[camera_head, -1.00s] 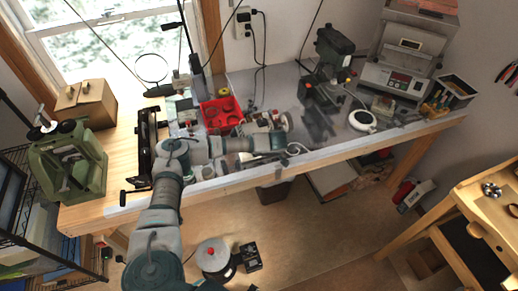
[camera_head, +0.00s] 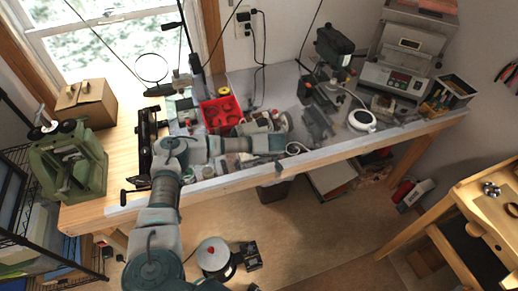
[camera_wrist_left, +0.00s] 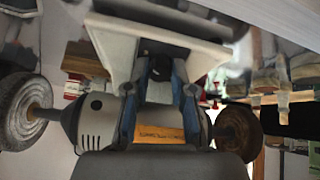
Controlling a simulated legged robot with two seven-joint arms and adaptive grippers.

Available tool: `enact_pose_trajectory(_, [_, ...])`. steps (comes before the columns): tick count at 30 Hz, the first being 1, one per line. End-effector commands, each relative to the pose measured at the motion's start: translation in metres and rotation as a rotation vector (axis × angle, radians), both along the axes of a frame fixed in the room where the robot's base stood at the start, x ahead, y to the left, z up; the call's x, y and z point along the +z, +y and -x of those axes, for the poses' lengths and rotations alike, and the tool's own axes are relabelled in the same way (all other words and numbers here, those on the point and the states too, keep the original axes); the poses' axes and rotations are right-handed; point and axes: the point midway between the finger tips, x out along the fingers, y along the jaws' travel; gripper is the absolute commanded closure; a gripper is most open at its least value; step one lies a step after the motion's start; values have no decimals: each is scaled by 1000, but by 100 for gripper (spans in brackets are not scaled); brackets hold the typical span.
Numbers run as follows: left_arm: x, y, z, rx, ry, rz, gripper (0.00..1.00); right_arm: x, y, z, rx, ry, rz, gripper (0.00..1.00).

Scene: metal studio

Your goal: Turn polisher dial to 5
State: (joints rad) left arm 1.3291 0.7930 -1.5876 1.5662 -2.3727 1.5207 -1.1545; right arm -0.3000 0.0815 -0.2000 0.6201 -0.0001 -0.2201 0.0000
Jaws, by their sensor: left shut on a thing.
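The polisher (camera_head: 262,123) stands near the front of the bench in the head view, partly behind my left arm. In the left wrist view its grey motor housing (camera_wrist_left: 97,122) shows, with a wheel on each side and a pale base (camera_wrist_left: 115,45) above in the picture. My left gripper (camera_wrist_left: 162,72) is shut, its blue-edged fingers reaching across the housing to the base. The dial is hidden between the fingertips, so its setting cannot be read. In the head view my left gripper (camera_head: 272,144) is at the polisher's front side. My right gripper is not in view.
A black drill-like machine (camera_head: 330,65) and a white round device (camera_head: 362,121) stand to the right. A dark vise-like tool (camera_head: 147,140) is on the left. Small items crowd the bench around the arm.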

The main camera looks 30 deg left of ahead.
Motion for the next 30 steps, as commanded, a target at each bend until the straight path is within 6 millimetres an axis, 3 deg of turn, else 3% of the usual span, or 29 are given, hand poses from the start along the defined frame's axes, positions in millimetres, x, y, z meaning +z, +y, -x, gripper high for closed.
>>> enact_pose_trajectory(2, [-3,-1,1,-3,6,2,100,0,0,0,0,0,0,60])
enact_pose_trajectory(3, [-3,-1,1,-3,6,2,66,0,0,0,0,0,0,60])
enact_pose_trajectory(5, [-3,-1,1,-2,5,2,51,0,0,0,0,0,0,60])
enact_pose_trajectory(17, [5,-4,4,-2,1,2,51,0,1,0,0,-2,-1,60])
enact_pose_trajectory(30, [76,-47,32,-2,2,2,51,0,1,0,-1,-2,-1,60])
